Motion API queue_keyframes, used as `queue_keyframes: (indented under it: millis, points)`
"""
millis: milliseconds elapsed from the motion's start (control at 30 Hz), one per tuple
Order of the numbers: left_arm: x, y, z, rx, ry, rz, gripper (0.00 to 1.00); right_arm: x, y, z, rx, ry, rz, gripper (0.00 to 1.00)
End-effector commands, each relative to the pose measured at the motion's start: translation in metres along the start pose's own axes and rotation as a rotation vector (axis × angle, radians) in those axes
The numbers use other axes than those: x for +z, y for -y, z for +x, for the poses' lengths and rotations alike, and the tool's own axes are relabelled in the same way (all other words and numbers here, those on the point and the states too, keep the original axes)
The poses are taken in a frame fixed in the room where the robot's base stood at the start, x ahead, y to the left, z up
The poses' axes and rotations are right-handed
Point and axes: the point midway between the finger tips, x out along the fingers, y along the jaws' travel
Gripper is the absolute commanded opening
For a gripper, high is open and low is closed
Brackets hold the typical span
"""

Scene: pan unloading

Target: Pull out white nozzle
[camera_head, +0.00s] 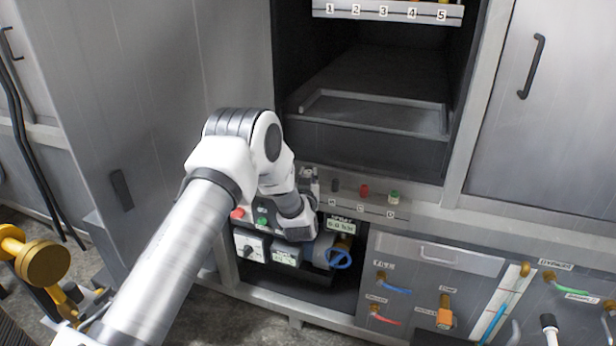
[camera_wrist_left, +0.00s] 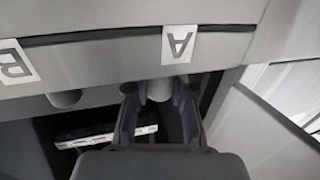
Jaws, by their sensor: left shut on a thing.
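The white nozzle (camera_wrist_left: 159,90) shows in the wrist view below the "A" label (camera_wrist_left: 179,45), at the edge of a grey panel. My left gripper (camera_wrist_left: 158,94) has its two fingers on either side of the nozzle and is shut on it. In the head view my left gripper (camera_head: 308,182) is at the left end of the labelled panel (camera_head: 375,205). There my own wrist and hand largely hide the white nozzle. My right gripper is not in view.
Black (camera_head: 335,186), red (camera_head: 364,190) and green (camera_head: 394,196) nozzles sit to the right along the panel. Below are a box with a blue valve wheel (camera_head: 339,259) and a switch box (camera_head: 251,246). An open dark bay with a tray (camera_head: 375,110) is above.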

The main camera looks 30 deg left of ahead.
Motion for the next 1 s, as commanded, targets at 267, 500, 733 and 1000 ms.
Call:
queue_keyframes:
  millis: [267, 500, 733, 1000]
  points:
    - [-0.011, 0.0, 0.0, 0.0, 0.0, 0.0, 0.0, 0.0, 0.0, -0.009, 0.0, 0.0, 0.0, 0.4]
    - [-0.023, 0.0, 0.0, 0.0, 0.0, 0.0, 0.0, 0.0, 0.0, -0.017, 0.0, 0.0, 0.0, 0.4]
    - [-0.033, 0.0, 0.0, 0.0, 0.0, 0.0, 0.0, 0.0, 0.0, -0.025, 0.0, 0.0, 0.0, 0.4]
    - [-0.046, 0.0, 0.0, 0.0, 0.0, -0.001, 0.0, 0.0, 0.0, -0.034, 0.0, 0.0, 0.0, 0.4]
